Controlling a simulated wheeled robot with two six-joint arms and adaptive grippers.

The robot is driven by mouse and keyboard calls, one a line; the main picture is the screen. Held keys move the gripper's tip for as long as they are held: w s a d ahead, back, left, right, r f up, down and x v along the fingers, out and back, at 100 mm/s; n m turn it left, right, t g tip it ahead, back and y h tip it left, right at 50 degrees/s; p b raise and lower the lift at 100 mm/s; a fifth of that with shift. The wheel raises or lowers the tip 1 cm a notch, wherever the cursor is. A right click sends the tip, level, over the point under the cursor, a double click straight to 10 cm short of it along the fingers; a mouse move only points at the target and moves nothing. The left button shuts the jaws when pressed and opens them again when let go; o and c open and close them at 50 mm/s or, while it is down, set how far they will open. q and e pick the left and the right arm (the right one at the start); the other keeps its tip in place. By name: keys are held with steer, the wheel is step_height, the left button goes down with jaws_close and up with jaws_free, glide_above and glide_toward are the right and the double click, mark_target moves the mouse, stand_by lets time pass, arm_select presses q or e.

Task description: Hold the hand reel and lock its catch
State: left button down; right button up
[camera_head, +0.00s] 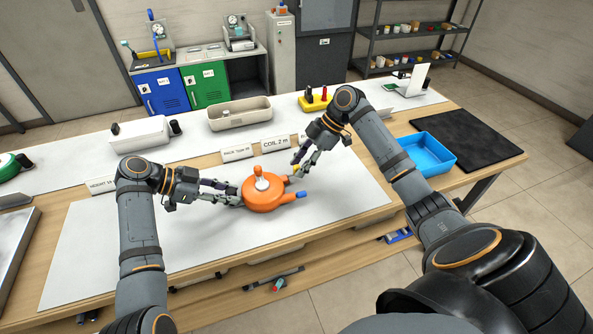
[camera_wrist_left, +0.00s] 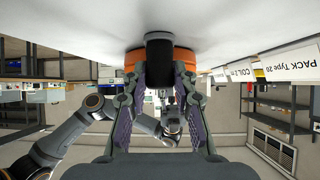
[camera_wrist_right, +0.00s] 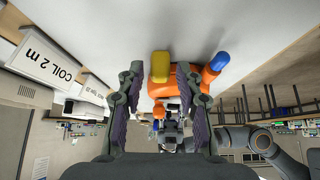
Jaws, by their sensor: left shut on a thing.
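My right gripper (camera_head: 299,170) is at the reel's right rear. In the right wrist view its fingers are apart, with the yellow catch (camera_wrist_right: 160,66) lying between and beyond the tips, nearer the right finger. Whether a finger touches it, I cannot tell.
Signs, one reading COIL 2 m (camera_head: 275,143), stand behind the reel. A beige bin (camera_head: 240,114) and white box (camera_head: 140,133) stand further back. A blue tray (camera_head: 425,153) and black mat (camera_head: 465,138) lie at right. The white mat (camera_head: 120,240) in front is clear.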

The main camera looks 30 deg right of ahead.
jaws_close()
steer(key=shift+a, duration=0.15)
steer(key=shift+w+a, duration=0.2)
steer(key=shift+a, duration=0.4)
steer(key=shift+w+a, duration=0.1)
steer(key=shift+a, duration=0.35)
steer(key=shift+o, duration=1.6)
jaws_free()
steer(key=v, duration=1.2)
